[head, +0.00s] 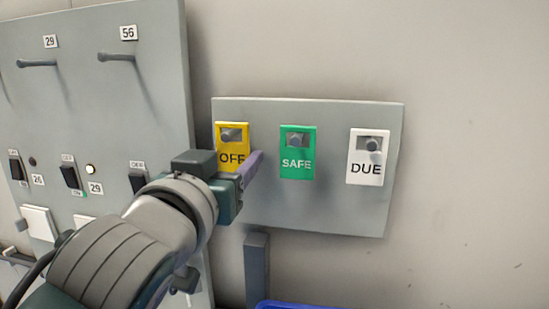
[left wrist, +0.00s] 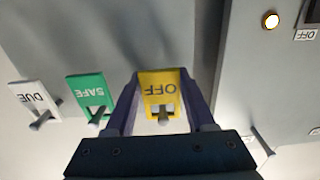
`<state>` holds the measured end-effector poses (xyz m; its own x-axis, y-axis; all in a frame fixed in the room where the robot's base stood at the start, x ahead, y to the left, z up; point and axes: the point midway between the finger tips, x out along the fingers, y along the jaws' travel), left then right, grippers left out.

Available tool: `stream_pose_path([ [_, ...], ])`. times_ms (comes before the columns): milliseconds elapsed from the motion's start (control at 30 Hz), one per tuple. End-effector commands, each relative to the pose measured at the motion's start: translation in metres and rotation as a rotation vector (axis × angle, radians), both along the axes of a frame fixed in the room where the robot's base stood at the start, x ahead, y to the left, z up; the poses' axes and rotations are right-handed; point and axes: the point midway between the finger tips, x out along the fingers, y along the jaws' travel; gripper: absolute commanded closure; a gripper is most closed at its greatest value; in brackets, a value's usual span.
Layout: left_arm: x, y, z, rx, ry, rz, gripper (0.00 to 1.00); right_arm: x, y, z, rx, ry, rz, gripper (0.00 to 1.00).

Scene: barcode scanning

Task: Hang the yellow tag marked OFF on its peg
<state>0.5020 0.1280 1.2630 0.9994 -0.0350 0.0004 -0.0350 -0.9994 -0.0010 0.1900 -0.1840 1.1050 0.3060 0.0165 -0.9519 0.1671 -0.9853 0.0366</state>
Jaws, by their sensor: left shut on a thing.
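The yellow tag marked OFF (head: 220,150) is upright at the left of a grey board (head: 340,210). Its peg (head: 231,135) shows in the tag's window. My left gripper (head: 243,165) is at the tag's lower part and hides some of it. In the left wrist view, which is upside down, the yellow tag (left wrist: 161,79) is between the two purple fingers of my left gripper (left wrist: 160,85), shut on it. The peg end (left wrist: 163,118) shows at the window there too. I cannot tell whether the tag rests on the peg. My right gripper is not in view.
A green SAFE tag (head: 298,170) and a white DUE tag (head: 365,176) hang on pegs to the right. A grey panel (head: 90,110) with switches and long pegs stands at left. A blue edge (head: 300,304) shows at the bottom. The wall at right is clear.

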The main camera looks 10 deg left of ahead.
Motion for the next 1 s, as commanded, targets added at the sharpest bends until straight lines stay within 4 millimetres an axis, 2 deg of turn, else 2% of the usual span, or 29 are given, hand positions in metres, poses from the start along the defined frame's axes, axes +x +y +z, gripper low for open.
stream_pose_path([
  [267, 0.0000, 0.0000, -0.0005, -0.001, 0.000, 0.000, 1.00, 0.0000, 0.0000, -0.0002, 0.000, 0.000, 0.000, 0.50],
  [300, 0.0000, 0.0000, -0.0005, -0.001, 0.000, 0.000, 0.44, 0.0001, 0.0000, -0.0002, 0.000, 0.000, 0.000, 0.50],
  [600, 0.0000, 0.0001, -0.0005, -0.001, 0.000, 0.000, 0.11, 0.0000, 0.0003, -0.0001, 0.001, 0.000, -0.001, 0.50],
  [1000, 0.0000, 0.0002, -0.0006, -0.001, 0.001, 0.000, 0.10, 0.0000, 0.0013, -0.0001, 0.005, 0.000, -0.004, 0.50],
])
